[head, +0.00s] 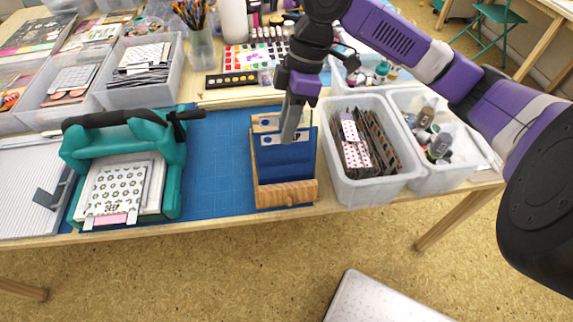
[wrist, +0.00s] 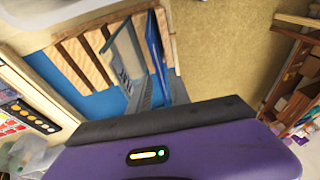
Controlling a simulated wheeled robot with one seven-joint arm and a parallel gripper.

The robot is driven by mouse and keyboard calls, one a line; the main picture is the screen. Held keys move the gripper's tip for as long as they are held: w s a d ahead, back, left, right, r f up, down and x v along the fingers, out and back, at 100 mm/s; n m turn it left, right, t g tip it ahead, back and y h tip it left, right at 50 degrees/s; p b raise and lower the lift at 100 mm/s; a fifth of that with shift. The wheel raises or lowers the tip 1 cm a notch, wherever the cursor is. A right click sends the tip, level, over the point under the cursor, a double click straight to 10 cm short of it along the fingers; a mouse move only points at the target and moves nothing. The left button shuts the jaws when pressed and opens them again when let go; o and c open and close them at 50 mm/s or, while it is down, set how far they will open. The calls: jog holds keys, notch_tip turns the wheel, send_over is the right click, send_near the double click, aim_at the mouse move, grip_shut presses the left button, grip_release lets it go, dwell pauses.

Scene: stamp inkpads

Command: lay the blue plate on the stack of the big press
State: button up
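The blue plate (head: 286,160) stands upright in a wooden rack (head: 287,194) at the middle of the table, with a pale lettered strip along its top. Its edge shows in the wrist view (wrist: 155,45), beside a paler grey-blue piece. My gripper (head: 290,137) points down at the plate's top edge, its grey fingers overlapping it in the picture. I cannot tell whether they are closed on it. The big press (head: 75,150) is teal with a dark handle bar, at the left. On its bed lies a stack topped by a white patterned sheet (head: 115,188), with a pink strip at the front.
A blue mat (head: 218,150) lies clear between press and rack. Clear bins (head: 368,188) stand close right of the rack, and more bins (head: 140,95) stand behind the press. A paint set (head: 232,80) and a brush cup (head: 201,48) are at the back.

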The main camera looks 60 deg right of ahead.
jog(key=shift+c, duration=0.2)
grip_shut()
jog(key=a+p+v, duration=0.1)
jog(key=p+v, duration=0.5)
jog(key=v, duration=0.1)
jog(key=shift+w+r, duration=0.4)
jog(key=shift+w, duration=0.3)
jog(key=shift+p, duration=0.3)
